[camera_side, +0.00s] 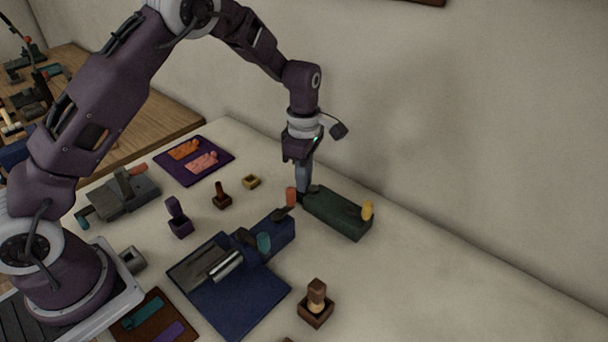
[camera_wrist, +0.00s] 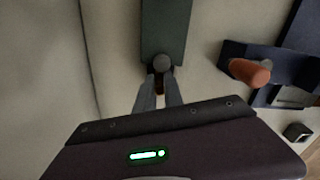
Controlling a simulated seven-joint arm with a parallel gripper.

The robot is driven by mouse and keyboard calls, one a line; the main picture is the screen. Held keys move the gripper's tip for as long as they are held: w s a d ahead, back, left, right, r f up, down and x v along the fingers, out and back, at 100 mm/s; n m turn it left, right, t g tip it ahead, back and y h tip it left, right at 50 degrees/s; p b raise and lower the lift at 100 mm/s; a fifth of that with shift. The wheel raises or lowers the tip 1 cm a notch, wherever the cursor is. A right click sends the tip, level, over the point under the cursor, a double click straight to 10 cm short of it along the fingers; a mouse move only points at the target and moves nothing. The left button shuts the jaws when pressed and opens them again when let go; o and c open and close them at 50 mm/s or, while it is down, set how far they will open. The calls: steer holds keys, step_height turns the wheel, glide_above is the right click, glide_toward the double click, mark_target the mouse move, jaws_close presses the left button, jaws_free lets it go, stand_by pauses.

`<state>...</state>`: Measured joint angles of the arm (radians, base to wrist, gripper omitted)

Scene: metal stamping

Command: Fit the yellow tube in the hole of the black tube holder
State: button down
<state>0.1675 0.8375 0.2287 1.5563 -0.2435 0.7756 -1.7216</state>
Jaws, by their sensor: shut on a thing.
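A short yellow tube (camera_side: 367,211) stands at the right end of a long dark green block (camera_side: 340,217). My gripper (camera_side: 303,191) points down at the block's left end, well apart from that tube. A grey round knob (camera_wrist: 163,62) sits just beyond the fingertips, at the near end of the green block (camera_wrist: 166,25). I cannot tell for sure which thing is the black tube holder.
A yellow square piece (camera_side: 251,182), small brown holders (camera_side: 221,201) (camera_side: 315,316) and a purple mat (camera_side: 177,175) lie around. The table's right side is clear.

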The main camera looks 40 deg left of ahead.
steer(key=shift+f, duration=0.25)
steer(key=c, duration=1.4)
jaws_free()
steer(key=shift+o, duration=0.2)
step_height(320, 180, up, 7)
steer(key=shift+f, duration=0.1)
